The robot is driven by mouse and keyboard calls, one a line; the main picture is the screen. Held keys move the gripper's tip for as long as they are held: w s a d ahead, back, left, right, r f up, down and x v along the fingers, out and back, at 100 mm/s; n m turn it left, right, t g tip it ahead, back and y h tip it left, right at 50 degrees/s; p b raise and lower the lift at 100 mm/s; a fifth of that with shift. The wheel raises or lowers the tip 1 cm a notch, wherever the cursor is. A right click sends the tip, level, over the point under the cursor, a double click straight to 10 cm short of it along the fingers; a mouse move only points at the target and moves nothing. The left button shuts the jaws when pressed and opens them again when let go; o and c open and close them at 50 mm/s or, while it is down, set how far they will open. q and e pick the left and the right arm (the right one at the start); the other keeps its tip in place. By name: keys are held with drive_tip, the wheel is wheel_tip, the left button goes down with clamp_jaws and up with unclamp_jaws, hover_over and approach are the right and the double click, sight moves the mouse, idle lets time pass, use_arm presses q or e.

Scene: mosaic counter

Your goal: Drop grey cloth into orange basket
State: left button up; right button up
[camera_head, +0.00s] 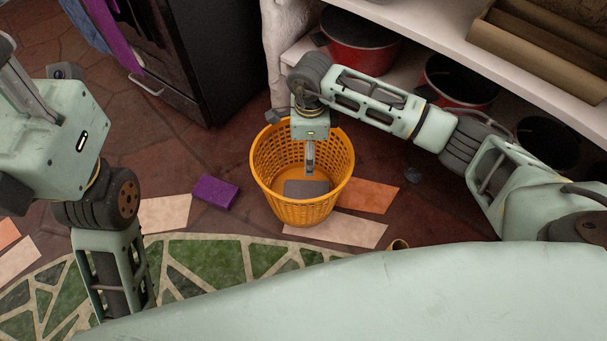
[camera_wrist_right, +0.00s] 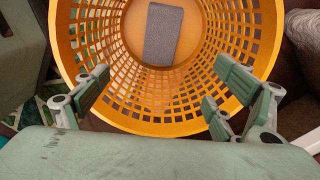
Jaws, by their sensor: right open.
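The orange basket (camera_head: 301,211) stands upright on the floor in the middle of the head view. The grey cloth (camera_head: 306,188) lies flat inside it. In the right wrist view the basket (camera_wrist_right: 150,128) fills the middle and the cloth (camera_wrist_right: 163,34) rests on its bottom. My right gripper (camera_wrist_right: 160,95) is open and empty, its fingers apart over the basket and clear of the cloth. In the head view my right gripper (camera_head: 309,165) points down into the basket. My left arm shows at the left, but its gripper is out of view.
A purple sponge-like block (camera_head: 215,193) lies left of the basket. Orange (camera_head: 367,195) and pale tiles (camera_head: 345,231) lie around it. Red pots (camera_head: 357,43) stand on the shelf behind, and a black appliance (camera_head: 215,50) stands at the back left.

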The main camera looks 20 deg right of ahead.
wheel_tip(320, 180, up, 12)
idle(0.4)
drive_tip(key=shift+s+f, duration=0.1)
drive_tip(key=shift+f, duration=0.05)
